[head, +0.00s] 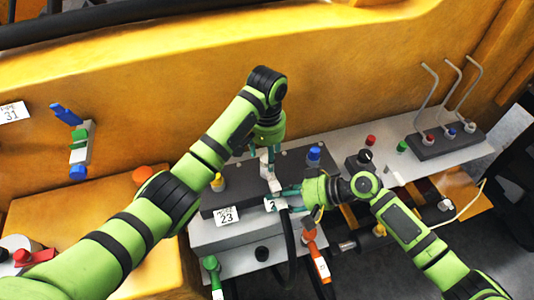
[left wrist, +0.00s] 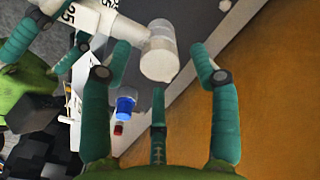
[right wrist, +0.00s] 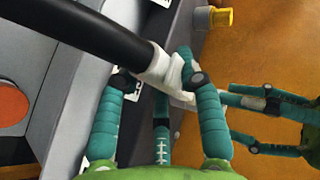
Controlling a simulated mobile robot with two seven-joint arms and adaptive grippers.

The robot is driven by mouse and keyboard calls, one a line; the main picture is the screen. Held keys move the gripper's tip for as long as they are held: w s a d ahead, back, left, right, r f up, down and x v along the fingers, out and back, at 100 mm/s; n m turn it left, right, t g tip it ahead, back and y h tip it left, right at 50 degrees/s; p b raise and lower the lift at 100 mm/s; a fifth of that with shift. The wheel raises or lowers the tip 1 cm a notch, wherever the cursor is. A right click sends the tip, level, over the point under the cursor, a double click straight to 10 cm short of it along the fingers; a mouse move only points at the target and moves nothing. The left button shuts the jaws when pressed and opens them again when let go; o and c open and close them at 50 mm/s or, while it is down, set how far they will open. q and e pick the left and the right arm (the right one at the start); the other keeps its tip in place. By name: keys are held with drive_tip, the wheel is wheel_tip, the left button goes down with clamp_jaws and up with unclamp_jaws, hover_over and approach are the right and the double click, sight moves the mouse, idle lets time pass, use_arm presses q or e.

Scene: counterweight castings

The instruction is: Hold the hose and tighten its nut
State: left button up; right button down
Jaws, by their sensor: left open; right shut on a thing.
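The black hose (head: 289,245) rises from below to the block, with a white end fitting (right wrist: 165,68) at its top. My right gripper (head: 288,196) is shut on the hose near this white fitting; the exact contact is partly hidden by the fingers. A white cylindrical nut (left wrist: 158,52) shows in the left wrist view, joined to the white fitting. My left gripper (head: 264,155) is above the block with its fingers pointing down. In the left wrist view its open fingers (left wrist: 162,55) stand on either side of the nut, with visible gaps.
The dark-topped grey block (head: 235,200) carries a label 23 (head: 227,216), a yellow cap (head: 217,182) and a blue cap (head: 314,153). An orange hose (head: 319,262) and a green-capped hose (head: 212,270) hang nearby. The yellow machine wall (head: 340,90) rises close behind. A lever rack (head: 448,141) stands right.

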use_arm(q)
drive_tip(key=shift+f, duration=0.5)
drive_tip(key=c, duration=1.2)
drive_tip(key=shift+o, duration=0.2)
drive_tip(key=m, duration=0.5)
drive_tip(key=shift+m, duration=0.4)
drive_tip(key=m, duration=1.1)
drive_tip(key=shift+m, duration=0.4)
drive_tip(key=m, duration=0.5)
drive_tip(key=shift+m, duration=0.3)
